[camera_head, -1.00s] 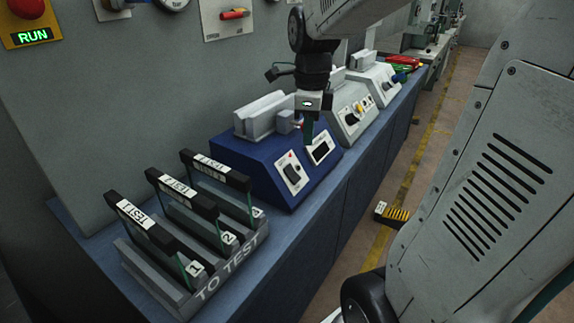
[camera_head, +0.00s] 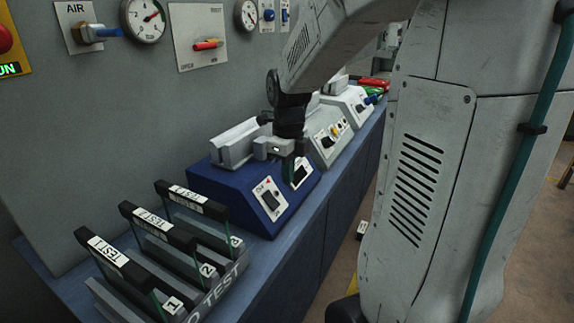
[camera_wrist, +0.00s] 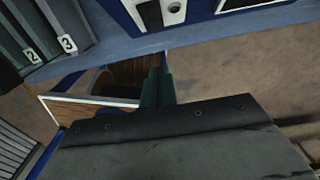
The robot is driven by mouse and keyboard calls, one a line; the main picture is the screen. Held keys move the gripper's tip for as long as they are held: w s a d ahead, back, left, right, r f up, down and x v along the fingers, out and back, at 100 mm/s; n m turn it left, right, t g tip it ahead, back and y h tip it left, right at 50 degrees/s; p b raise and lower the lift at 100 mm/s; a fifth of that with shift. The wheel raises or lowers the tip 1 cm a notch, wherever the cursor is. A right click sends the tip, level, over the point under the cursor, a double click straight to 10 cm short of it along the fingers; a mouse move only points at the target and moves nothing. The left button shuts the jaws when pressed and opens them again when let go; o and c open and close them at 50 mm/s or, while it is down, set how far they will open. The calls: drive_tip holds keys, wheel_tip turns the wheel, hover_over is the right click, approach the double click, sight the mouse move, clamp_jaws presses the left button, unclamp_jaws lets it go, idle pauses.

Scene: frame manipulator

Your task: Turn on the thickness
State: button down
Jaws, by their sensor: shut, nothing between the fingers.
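A blue bench unit (camera_head: 228,186) with a slotted grey block on top stands on the blue bench. I cannot read any thickness label. My gripper (camera_head: 289,172) points down at the unit's front, by the display and right of the switch; contact cannot be told. Its teal fingers are together and empty. In the wrist view, the fingers (camera_wrist: 158,84) show below the unit's switch panel (camera_wrist: 157,12).
A rack (camera_head: 170,255) with several dark-handled frames, marked TO TEST, stands at the front left. Grey units (camera_head: 325,140) stand behind the blue one. Gauges (camera_head: 146,18) and a red-handled valve (camera_head: 207,45) are on the wall.

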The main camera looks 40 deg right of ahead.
hover_over(278, 207)
drive_tip(key=s+d, duration=0.1)
drive_tip(key=s, duration=0.2)
wheel_tip(278, 207, down, 6)
drive_tip(key=shift+w+a+f, duration=0.15)
drive_tip(key=shift+w+f, duration=0.15)
drive_tip(key=shift+w, duration=0.2)
drive_tip(key=shift+w+a+f, duration=0.15)
drive_tip(key=shift+w+f, duration=0.15)
drive_tip(key=shift+w, duration=0.15)
drive_tip(key=shift+w+a+f, duration=0.15)
drive_tip(key=shift+w+f, duration=0.25)
drive_tip(key=shift+w, duration=0.05)
drive_tip(key=shift+f+t, duration=0.2)
drive_tip(key=shift+t, duration=0.1)
drive_tip(key=shift+r, duration=0.15)
drive_tip(key=shift+r, duration=0.7)
